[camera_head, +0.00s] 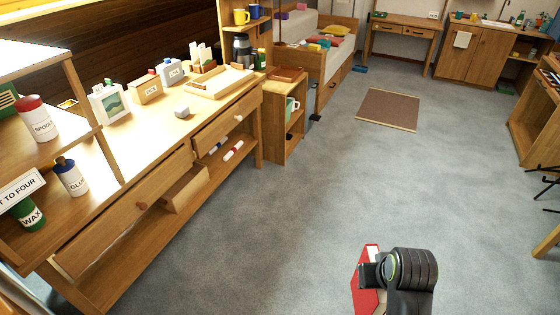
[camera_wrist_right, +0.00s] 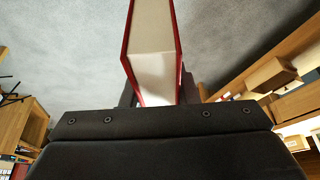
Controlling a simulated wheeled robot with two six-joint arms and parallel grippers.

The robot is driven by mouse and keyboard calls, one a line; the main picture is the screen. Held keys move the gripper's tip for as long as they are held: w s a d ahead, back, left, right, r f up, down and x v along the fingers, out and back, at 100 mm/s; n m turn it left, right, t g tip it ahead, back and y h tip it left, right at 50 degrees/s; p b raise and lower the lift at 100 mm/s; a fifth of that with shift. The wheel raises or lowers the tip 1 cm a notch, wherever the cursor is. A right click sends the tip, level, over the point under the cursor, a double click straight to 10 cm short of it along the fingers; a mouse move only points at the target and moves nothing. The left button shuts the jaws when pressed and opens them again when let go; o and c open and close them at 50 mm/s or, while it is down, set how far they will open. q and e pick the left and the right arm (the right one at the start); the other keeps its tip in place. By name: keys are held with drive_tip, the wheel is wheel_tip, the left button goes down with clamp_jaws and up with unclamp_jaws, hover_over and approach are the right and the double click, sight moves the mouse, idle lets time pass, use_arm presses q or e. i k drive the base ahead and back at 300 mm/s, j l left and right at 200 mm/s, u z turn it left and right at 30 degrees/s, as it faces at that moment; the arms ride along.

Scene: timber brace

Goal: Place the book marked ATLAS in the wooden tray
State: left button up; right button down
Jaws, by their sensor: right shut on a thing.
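My right gripper (camera_head: 372,274) is shut on a red book (camera_head: 364,262) with pale page edges, held over the open floor at the bottom of the head view. In the right wrist view the red book (camera_wrist_right: 150,45) stands between the fingers of the gripper (camera_wrist_right: 158,92), page edges showing; no title can be read, so I cannot tell if it is marked ATLAS. A shallow light wooden tray (camera_head: 232,87) lies on the long bench at the upper left, well apart from the gripper. My left gripper is not in view.
A shelf (camera_head: 60,150) with a SPOOL jar is at left. The grey floor between is clear.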

sight(216, 85)
drive_tip(key=i+u, duration=0.15)
drive_tip(key=u, duration=0.25)
drive_tip(key=i+l+u, duration=0.1)
drive_tip(key=u, duration=0.3)
drive_tip(key=i+l+u, duration=0.1)
drive_tip(key=u, duration=0.35)
drive_tip(key=i+l+u, duration=0.15)
drive_tip(key=l, duration=0.2)
drive_tip(key=i+l+u, duration=0.15)
drive_tip(key=l, duration=0.2)
drive_tip(key=i+l+u, duration=0.15)
drive_tip(key=l, duration=0.25)
drive_tip(key=i+l+u, duration=0.2)
drive_tip(key=l, duration=0.2)
drive_tip(key=i+l+u, duration=0.15)
drive_tip(key=l, duration=0.25)
drive_tip(key=i+l, duration=0.1)
drive_tip(key=l, duration=0.4)
drive_tip(key=i+l, duration=0.15)
drive_tip(key=l, duration=0.4)
drive_tip(key=i+l+u, duration=0.1)
drive_tip(key=l, duration=0.4)
drive_tip(key=i+l, duration=0.1)
drive_tip(key=l, duration=0.45)
